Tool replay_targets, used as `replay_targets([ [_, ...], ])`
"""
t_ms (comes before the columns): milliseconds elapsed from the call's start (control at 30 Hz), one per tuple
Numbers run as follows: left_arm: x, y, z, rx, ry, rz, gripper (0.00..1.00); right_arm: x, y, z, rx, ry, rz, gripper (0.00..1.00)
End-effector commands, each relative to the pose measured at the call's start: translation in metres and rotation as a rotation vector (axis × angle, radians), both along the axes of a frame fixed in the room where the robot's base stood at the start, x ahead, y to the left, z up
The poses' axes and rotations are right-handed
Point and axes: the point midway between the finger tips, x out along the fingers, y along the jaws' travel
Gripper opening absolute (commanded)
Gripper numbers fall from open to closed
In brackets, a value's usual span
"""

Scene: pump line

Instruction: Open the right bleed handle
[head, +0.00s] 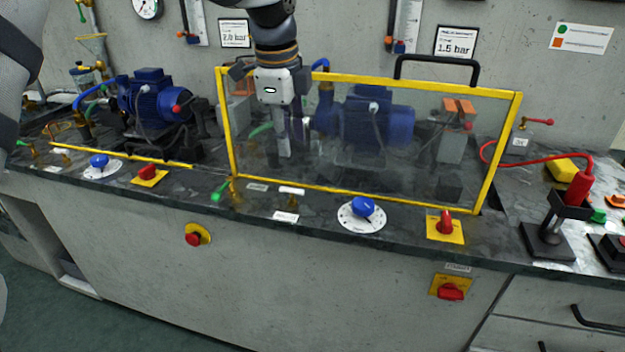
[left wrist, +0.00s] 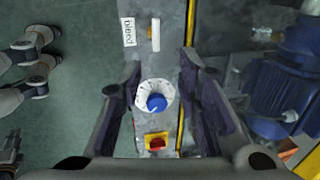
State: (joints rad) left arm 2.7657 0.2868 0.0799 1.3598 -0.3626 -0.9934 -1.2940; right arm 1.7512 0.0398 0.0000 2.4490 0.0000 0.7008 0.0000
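The right bleed handle is a small cream lever (head: 292,190) on the bench's front strip, below the yellow-framed guard. It lies roughly along the bench edge, above a white label (head: 285,216). In the left wrist view the lever (left wrist: 155,34) shows near the top, beside a label reading BLEED (left wrist: 129,32). My left gripper (head: 284,150) points down above the strip, higher than the lever and apart from it. In the left wrist view its fingers (left wrist: 160,68) are spread with nothing between them; the lever lies beyond the tips.
The clear guard's yellow frame (head: 370,204) stands close behind the strip, enclosing a blue pump (head: 375,125). A blue knob (head: 362,207), a red switch (head: 445,226) and a green-handled valve (head: 221,190) are nearby. Space in front of the bench is free.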

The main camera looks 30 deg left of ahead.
Motion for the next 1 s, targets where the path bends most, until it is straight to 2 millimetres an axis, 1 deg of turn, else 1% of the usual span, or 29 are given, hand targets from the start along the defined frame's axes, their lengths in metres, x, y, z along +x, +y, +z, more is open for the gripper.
replay_targets([
  [33, 0.001, 0.001, -0.013, 0.000, 0.011, 0.001, 0.31, -0.003, 0.000, -0.002, 0.000, 0.009, 0.000, 0.40],
  [300, 0.013, 0.003, -0.083, -0.001, 0.013, 0.003, 0.31, -0.011, 0.000, -0.009, 0.000, 0.037, 0.000, 0.40],
  [433, 0.018, 0.004, -0.105, -0.001, 0.011, 0.002, 0.31, -0.013, 0.000, -0.012, 0.000, 0.045, 0.000, 0.40],
  [500, 0.019, 0.004, -0.112, -0.001, 0.008, 0.002, 0.31, -0.014, 0.000, -0.012, 0.000, 0.047, 0.000, 0.40],
  [600, 0.020, 0.005, -0.116, -0.001, 0.007, 0.003, 0.31, -0.014, 0.000, -0.013, 0.000, 0.048, 0.000, 0.40],
  [833, 0.021, 0.005, -0.116, -0.001, 0.004, 0.003, 0.31, -0.014, 0.000, -0.012, 0.000, 0.047, 0.000, 0.40],
  [867, 0.021, 0.005, -0.116, -0.002, 0.005, 0.003, 0.24, -0.014, 0.000, -0.012, 0.000, 0.047, 0.000, 0.40],
  [900, 0.021, 0.005, -0.116, -0.002, 0.005, 0.003, 0.15, -0.014, 0.000, -0.012, 0.000, 0.047, 0.000, 0.40],
  [967, 0.021, 0.005, -0.116, -0.002, 0.005, 0.003, 0.01, -0.014, 0.000, -0.012, 0.000, 0.047, 0.000, 0.40],
  [1000, 0.021, 0.004, -0.116, -0.002, 0.005, 0.003, 0.00, -0.014, 0.000, -0.012, 0.000, 0.047, 0.000, 0.40],
])
